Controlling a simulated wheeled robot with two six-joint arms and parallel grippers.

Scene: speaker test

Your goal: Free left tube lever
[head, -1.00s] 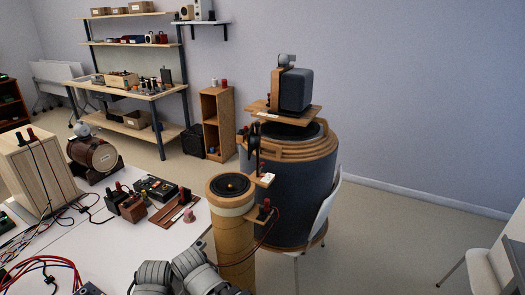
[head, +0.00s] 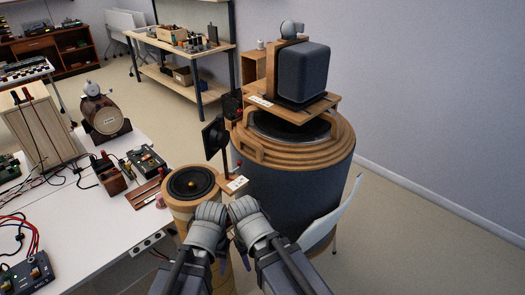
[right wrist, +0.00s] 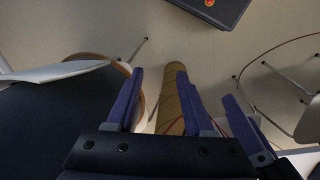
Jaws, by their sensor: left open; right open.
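A cardboard tube (head: 176,205) with a black speaker cone (head: 190,183) on top stands beside the table; its shaft also shows in the right wrist view (right wrist: 171,85). A wooden bracket (head: 234,185) with a white label juts from its top right. A red-and-black upright lever (head: 225,160) rises there, by a black disc (head: 213,137). My left gripper (head: 222,265) and right gripper (head: 236,262) hang close together in front of the tube, pointing down, partly hidden by their wrists. Both are open. The right gripper's blue fingers (right wrist: 160,75) show apart; contact with the tube cannot be told.
A large dark drum (head: 280,185) with wooden rings and a grey speaker (head: 303,73) stands just right of the tube. A white chair (head: 335,215) is beside it. The white table (head: 105,235) at left carries wired boxes. Floor at right is clear.

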